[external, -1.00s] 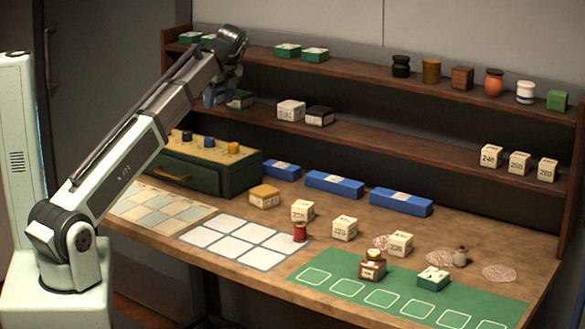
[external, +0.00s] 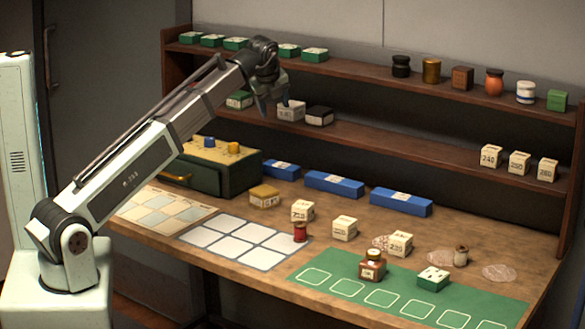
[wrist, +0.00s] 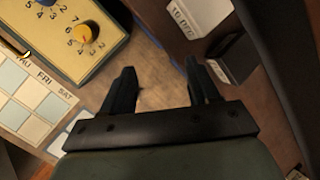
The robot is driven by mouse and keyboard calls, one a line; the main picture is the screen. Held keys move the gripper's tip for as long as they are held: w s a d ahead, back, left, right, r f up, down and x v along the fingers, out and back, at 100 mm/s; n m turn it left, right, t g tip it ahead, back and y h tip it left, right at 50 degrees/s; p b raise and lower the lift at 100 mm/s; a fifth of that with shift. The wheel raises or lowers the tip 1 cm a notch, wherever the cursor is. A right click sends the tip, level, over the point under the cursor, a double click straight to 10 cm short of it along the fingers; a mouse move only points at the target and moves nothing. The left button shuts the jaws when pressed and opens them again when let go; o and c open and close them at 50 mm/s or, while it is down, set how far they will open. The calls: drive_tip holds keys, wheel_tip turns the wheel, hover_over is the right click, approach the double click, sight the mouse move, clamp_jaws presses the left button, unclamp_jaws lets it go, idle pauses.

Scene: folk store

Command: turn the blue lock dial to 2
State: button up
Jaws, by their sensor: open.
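The blue lock dial (external: 209,141) sits on the cream top of a dark green lock box (external: 225,182) at the left back of the bench. A yellow dial (external: 233,148) is to its right. In the wrist view, the yellow dial (wrist: 82,33) and its numbers show at upper left, while the blue dial (wrist: 47,2) is cut off at the top edge. My arm hides the black dial. My gripper (external: 272,107) is open and empty, above and to the right of the box, in front of the middle shelf. Its two fingers (wrist: 160,77) are apart in the wrist view.
A white block (external: 290,110) and a dark block (external: 319,115) on the middle shelf are close to my gripper. Blue boxes (external: 334,184) lie on the bench below. A calendar mat (external: 160,210) lies in front of the lock box.

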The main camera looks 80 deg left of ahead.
drive_tip(key=w+d+m+t, duration=0.1)
drive_tip(key=w+d+t, duration=0.1)
drive_tip(key=w+d, duration=0.2)
drive_tip(key=shift+w+d, duration=0.3)
drive_tip(key=shift+w, duration=0.5)
drive_tip(key=shift+r, duration=0.1)
drive_tip(key=n+g+h, duration=0.5)
drive_tip(key=n, duration=1.6)
approach(210, 138)
drive_tip(key=f, duration=0.9)
drive_tip(key=shift+s+a+f, duration=0.1)
drive_tip(key=shift+s+a, duration=0.05)
drive_tip(key=shift+s, duration=0.1)
drive_tip(key=shift+c, duration=0.3)
